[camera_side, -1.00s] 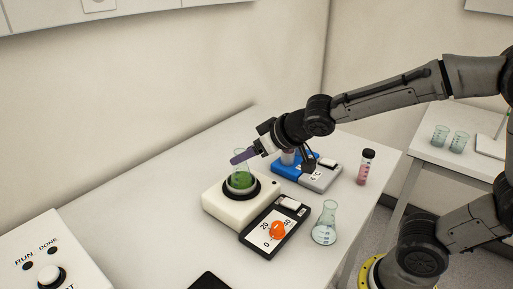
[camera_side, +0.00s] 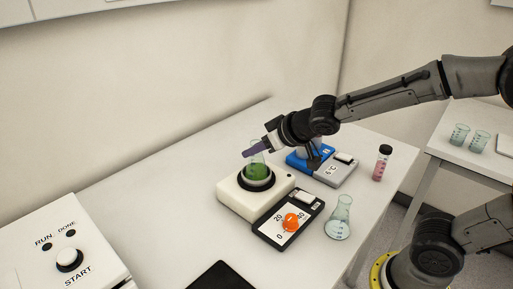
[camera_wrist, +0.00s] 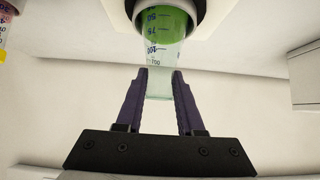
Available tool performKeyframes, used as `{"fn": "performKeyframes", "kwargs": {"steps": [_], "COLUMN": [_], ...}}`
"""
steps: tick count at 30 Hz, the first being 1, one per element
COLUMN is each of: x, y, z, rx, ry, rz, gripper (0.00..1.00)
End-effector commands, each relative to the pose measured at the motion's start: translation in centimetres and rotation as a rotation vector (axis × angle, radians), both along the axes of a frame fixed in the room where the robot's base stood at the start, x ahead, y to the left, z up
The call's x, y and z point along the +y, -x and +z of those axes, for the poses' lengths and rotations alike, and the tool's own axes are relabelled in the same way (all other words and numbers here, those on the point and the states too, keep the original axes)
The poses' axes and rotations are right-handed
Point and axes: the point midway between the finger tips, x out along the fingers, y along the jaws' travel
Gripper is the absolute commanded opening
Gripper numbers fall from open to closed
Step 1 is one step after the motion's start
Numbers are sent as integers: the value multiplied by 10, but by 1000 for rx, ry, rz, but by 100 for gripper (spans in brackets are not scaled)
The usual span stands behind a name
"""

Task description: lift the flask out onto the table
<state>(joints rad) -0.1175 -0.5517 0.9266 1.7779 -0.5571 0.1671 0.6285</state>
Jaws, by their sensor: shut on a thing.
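The flask (camera_side: 257,172) is clear glass with green liquid and stands upright in the dark round well of a white heater-like unit (camera_side: 240,198). Its lower part is hidden by the well's rim. My gripper (camera_side: 258,149) reaches in from the right at the flask's neck. In the wrist view my gripper (camera_wrist: 160,73) has its two purple fingers on either side of the clear neck, shut on it. The flask (camera_wrist: 168,22) shows blue graduation marks and green liquid there. I cannot tell whether its base touches the well's bottom.
A dial panel with an orange knob (camera_side: 291,222) adjoins the unit. An empty flask (camera_side: 339,217) stands to its right. A blue and grey device (camera_side: 325,168) and a black-capped pink vial (camera_side: 382,163) are behind.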

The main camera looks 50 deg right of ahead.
Motion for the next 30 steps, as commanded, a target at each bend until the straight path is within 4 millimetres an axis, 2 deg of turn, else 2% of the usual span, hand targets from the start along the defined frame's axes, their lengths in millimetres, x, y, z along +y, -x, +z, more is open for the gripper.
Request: {"fn": "performKeyframes", "kwargs": {"steps": [30], "x": [0], "y": [0], "z": [9], "rx": [-1], "ry": [0], "rz": [0], "gripper": [0]}}
